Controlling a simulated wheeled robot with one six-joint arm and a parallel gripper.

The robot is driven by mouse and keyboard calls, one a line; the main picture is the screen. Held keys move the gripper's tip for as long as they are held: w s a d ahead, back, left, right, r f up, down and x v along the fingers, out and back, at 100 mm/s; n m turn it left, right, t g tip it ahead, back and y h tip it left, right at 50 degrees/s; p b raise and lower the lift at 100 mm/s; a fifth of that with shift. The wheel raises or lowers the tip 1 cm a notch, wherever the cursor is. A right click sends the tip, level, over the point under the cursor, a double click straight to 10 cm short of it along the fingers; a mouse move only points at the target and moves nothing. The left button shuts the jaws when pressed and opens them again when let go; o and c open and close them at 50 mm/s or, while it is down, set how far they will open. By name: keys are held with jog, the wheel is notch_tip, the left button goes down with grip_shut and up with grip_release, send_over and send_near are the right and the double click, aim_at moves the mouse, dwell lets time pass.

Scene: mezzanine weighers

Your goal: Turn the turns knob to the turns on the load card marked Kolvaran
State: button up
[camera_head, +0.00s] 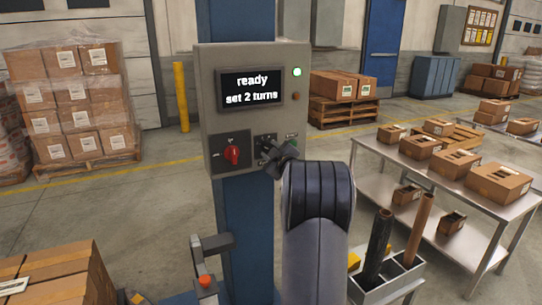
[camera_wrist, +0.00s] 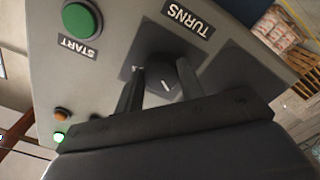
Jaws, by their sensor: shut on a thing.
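The grey control box (camera_head: 211,66) hangs on a blue column, and its screen (camera_head: 252,89) reads "ready" and "set 2 turns". In the wrist view the black turns knob (camera_wrist: 163,72) sits under the upside-down TURNS label (camera_wrist: 188,20). A small white mark shows on the knob. My gripper (camera_wrist: 161,82) has one finger on each side of the knob and is shut on it. In the head view my gripper (camera_head: 270,149) covers most of that knob and its scale. No load card marked Kolvaran can be made out.
A red knob (camera_head: 232,155) sits left of the turns knob. A green START button (camera_wrist: 82,20) shows in the wrist view. A green lamp (camera_head: 297,72) is lit. A steel table (camera_head: 385,156) with cartons stands right, and a bin with tubes (camera_head: 404,273) stands front right.

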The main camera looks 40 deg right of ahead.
dwell(0.4)
jog(key=o, duration=1)
jog(key=shift+s, duration=0.15)
jog(key=b+v, duration=0.1)
jog(key=v, duration=0.9)
jog(key=shift+s+a, duration=0.2)
jog(key=shift+s, duration=0.05)
jog(key=shift+w, duration=0.1)
jog(key=p+x, duration=0.1)
jog(key=x, duration=0.9)
jog(key=shift+w+d, duration=0.15)
jog(key=shift+w, duration=0.15)
jog(key=shift+s, duration=0.15)
